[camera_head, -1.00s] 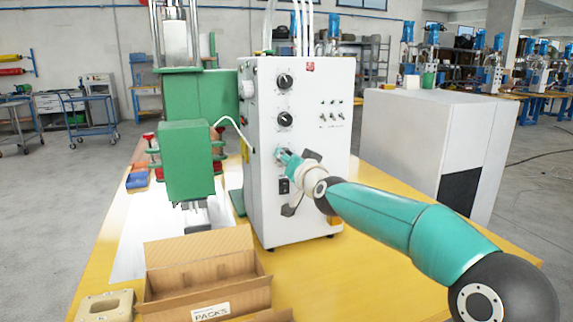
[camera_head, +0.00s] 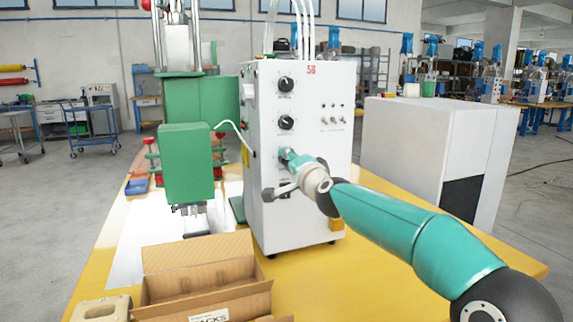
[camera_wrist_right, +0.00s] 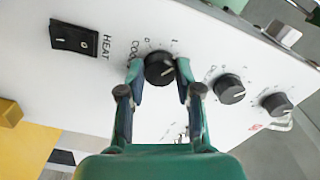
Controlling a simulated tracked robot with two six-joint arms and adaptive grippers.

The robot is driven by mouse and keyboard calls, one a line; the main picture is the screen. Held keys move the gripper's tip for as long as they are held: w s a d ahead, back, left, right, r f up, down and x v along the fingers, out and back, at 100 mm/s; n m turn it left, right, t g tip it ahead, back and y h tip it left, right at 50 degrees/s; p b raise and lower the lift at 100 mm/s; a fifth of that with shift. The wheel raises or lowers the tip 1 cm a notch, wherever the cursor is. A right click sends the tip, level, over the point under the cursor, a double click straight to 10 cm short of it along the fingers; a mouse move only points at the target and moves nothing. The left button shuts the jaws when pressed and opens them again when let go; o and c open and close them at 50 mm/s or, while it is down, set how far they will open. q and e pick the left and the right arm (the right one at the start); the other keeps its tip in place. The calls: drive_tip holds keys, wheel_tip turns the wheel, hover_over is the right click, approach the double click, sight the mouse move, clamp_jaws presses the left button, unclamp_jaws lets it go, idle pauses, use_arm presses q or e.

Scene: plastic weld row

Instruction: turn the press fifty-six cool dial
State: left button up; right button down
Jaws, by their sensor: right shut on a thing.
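The white control box (camera_head: 325,180) of the press carries a red 56 near its top. In the right wrist view, a black dial (camera_wrist_right: 159,69) beside the word COOL sits between the two fingers of my right gripper (camera_wrist_right: 158,75). The fingers are shut on the dial's sides, and its white mark is visible. In the head view, my right gripper (camera_head: 287,157) is at the lowest dial on the box front and hides it. My left gripper is in neither current view.
Two more black dials (camera_head: 286,83) (camera_head: 286,122) are above the gripper, with toggle switches to their right. A rocker switch (camera_wrist_right: 74,38) shows in the wrist view. An open cardboard box (camera_head: 195,270) and the green press (camera_head: 187,165) stand at left.

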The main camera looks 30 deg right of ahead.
drive_tip(key=shift+d+r, duration=0.1)
idle(0.4)
drive_tip(key=c, duration=0.8)
unclamp_jaws()
drive_tip(key=v, duration=1.2)
drive_tip(key=shift+w, duration=0.1)
